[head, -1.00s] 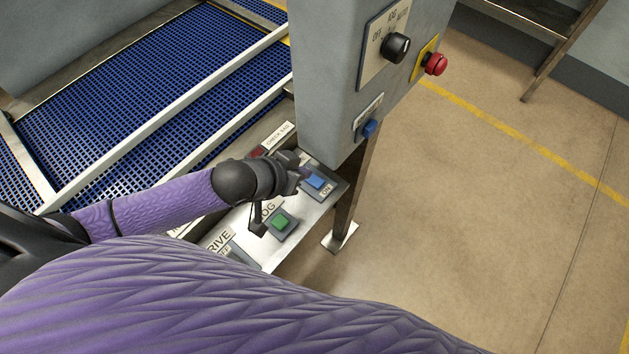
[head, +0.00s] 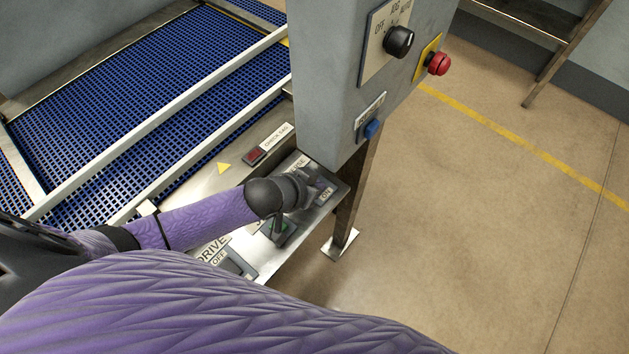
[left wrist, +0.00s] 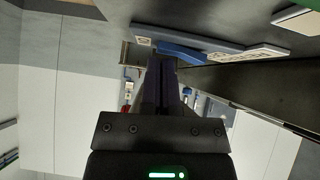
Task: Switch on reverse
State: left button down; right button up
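The reverse switch is a blue rocker on a dark plate on the metal control ledge, with part of a "REVERSE" label (head: 298,163) behind it and an "ON" label (head: 326,195) at its right end. My left gripper (head: 314,192) is over this switch and hides most of the rocker in the head view. In the left wrist view a blue rocker (left wrist: 183,52) shows just beyond the fingertips, on a plate with a label at its right. The left fingers (left wrist: 164,72) are together with nothing seen between them. Contact with the rocker cannot be told. My right gripper is out of view.
A green switch (head: 284,233) sits nearer me, partly under my left wrist, with the "DRIVE" label (head: 212,247) further left. A grey control post (head: 325,90) rises behind, carrying a black knob (head: 399,41), red button (head: 439,64) and blue button (head: 372,128). Open floor lies right.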

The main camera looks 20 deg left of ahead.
pick_arm(q)
jog(key=shift+w+a+r+p, duration=0.15)
jog(key=shift+a, duration=0.25)
jog(key=shift+w+a+r+p, duration=0.15)
jog(key=shift+a, duration=0.2)
jog(key=shift+r+p, duration=0.3)
jog(key=r+p, duration=0.2)
jog(key=s+r+p, duration=0.1)
jog(key=r+p, duration=0.2)
jog(key=shift+d, duration=0.2)
jog(key=s+p+v, duration=0.1)
jog(key=p+v, duration=0.1)
jog(key=v, duration=0.6)
jog(key=shift+d+f, duration=0.2)
jog(key=shift+d, duration=0.15)
